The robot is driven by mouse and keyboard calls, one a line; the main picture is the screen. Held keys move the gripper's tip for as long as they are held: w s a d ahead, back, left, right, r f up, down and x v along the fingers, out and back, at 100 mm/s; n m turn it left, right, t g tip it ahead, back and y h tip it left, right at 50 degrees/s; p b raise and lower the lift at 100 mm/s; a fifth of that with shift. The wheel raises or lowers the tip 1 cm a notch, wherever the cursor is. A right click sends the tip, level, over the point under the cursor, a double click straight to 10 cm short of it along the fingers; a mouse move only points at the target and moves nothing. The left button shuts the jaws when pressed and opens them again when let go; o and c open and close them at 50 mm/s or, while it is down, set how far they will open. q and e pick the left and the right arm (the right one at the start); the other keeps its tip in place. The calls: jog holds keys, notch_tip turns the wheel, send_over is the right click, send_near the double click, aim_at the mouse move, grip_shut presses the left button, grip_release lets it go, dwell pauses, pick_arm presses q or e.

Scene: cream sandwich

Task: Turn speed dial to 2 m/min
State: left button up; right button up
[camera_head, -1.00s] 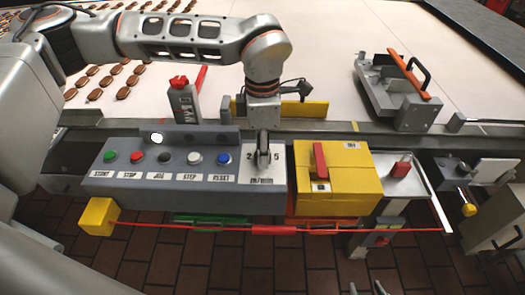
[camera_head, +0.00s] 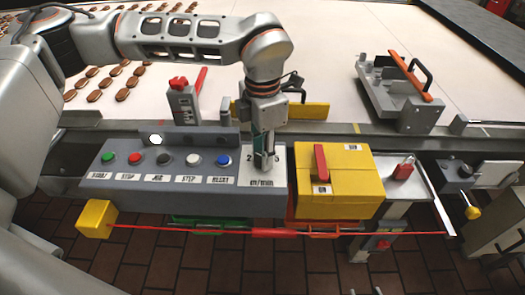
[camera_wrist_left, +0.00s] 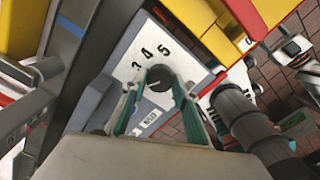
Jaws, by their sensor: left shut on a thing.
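The speed dial (camera_wrist_left: 159,79) is a small dark round knob on a white plate (camera_wrist_left: 122,73) in the left wrist view. The numerals 4 and 5 read clearly there, with a partly covered one beside them. My left gripper (camera_wrist_left: 157,88) has its teal-padded fingers on either side of the knob and is shut on it. In the head view my left gripper (camera_head: 264,160) comes down from above onto the plate (camera_head: 277,178) at the control box's right end, hiding the knob. The dial's pointer setting cannot be read. My right gripper is not in view.
The grey control box (camera_head: 140,190) carries a row of coloured buttons. A yellow box (camera_head: 345,195) with a red handle stands close on the right of the dial plate. A red cord (camera_head: 180,229) runs along the front. The conveyor belt (camera_head: 330,50) lies behind.

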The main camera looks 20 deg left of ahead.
pick_arm(q)
jog(key=shift+r, duration=0.1)
jog(key=o, duration=1.1)
notch_tip(320, 180, up, 12)
